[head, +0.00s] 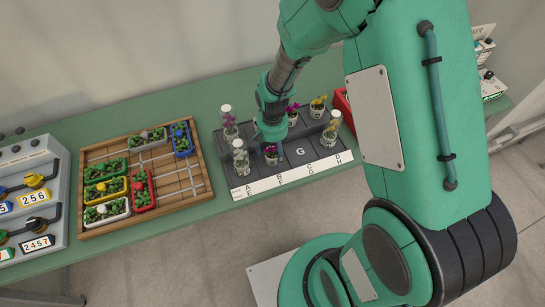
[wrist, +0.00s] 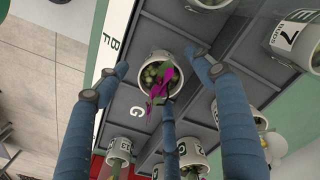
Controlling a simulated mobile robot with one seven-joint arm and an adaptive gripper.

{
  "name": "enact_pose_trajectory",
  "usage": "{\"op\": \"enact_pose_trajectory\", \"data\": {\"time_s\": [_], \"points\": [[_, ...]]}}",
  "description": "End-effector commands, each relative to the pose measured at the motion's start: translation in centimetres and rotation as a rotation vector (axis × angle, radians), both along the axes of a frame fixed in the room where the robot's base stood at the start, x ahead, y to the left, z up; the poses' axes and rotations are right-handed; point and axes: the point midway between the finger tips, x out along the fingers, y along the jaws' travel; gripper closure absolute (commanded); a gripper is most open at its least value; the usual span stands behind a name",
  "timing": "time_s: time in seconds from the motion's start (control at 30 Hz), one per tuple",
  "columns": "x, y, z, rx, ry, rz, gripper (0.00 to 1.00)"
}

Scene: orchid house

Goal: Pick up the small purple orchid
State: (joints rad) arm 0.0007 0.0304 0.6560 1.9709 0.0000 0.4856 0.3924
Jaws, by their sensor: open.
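A small purple orchid (wrist: 160,86) grows in a whitish pot (wrist: 149,56) in the middle of the wrist view. In the head view, a pot with a purple bloom (head: 271,152) stands in the front row of the dark grey rack, beside the empty cell marked G. My gripper (wrist: 156,88) is open, its blue fingers spread around the pot. The left and right fingers stand apart from the pot. One finger reaches up from below, close to the bloom; I cannot tell if it touches. In the head view my gripper (head: 271,130) is directly over this pot and partly hides it.
Other pots stand close in the grey rack (head: 318,154): a clear-covered one (head: 240,158) at left, a yellow-flowered one (head: 318,106) behind and one (head: 331,131) at right. A wooden tray (head: 198,182) of planters and a switch panel (head: 58,190) lie further left.

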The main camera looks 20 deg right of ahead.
Motion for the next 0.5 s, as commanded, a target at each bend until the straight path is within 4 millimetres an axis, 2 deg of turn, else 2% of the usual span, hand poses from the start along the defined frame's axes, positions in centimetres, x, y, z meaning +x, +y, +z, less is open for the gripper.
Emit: {"op": "enact_pose_trajectory", "data": {"time_s": [0.03,0.2,0.5], "points": [[0.0,0.0,-0.9,0.0,0.002,0.0,0.32],[0.1,0.0,-2.2,0.0,-0.001,0.0,0.32],[0.1,0.0,-2.3,0.001,-0.001,0.0,0.32]]}}
